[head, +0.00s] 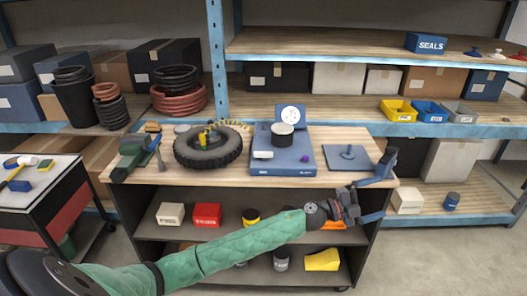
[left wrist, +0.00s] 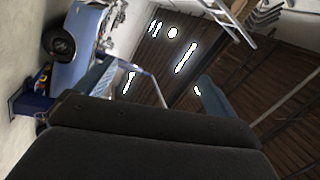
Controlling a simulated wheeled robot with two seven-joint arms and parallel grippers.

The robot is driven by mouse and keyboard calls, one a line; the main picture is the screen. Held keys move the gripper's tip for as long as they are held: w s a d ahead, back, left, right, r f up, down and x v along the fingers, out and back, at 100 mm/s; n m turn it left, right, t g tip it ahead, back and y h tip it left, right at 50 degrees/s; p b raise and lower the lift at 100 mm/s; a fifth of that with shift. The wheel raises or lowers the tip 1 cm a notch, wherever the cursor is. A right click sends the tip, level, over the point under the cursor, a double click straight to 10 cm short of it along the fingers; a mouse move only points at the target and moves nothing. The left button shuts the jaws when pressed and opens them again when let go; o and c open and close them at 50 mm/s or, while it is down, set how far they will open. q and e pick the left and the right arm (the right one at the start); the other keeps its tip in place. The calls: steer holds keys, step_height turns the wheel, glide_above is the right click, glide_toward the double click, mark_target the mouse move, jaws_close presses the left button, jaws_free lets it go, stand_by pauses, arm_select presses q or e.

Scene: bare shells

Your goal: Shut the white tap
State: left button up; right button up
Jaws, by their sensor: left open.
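On the upper right shelf board sit a few small red, white and blue pieces. One, a small whitish piece (head: 497,54), may be the white tap, but it is too small to tell, and so is whether it is open or shut. My left gripper (head: 388,184) is open and empty, in front of the right end of the workbench, well below and left of that piece. In the left wrist view its two blue-grey fingers (left wrist: 150,88) stand wide apart with nothing between them. My right gripper is not in view.
The workbench (head: 340,182) carries a tyre (head: 208,147), a blue scale (head: 281,160) and a blue plate with a thin rod (head: 348,158). Yellow, blue and grey bins (head: 398,111) stand on the shelf behind. A tool cart (head: 72,203) is at the left. The floor at front right is clear.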

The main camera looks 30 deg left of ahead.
arm_select(q)
steer(key=w+m+g, duration=0.2)
steer(key=m+g, duration=0.2)
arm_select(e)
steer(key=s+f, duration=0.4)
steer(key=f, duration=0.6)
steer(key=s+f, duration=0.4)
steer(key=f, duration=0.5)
arm_select(q)
step_height(320, 180, up, 3)
steer(key=m+g+y, duration=0.2)
steer(key=g+y, duration=0.7)
steer(key=y, duration=0.7)
glide_above(263, 152)
steer(key=shift+d+r, duration=0.1)
steer(key=shift+r, duration=0.1)
steer(key=shift+f+p, duration=0.35)
steer(key=shift+f, duration=0.05)
steer(key=shift+f+p, duration=1.55)
steer(key=shift+f, duration=1.9)
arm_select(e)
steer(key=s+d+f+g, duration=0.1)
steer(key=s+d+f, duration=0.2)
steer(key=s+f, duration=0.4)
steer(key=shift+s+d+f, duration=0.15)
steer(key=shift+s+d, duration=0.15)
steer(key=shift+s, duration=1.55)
arm_select(q)
steer(key=c, duration=1)
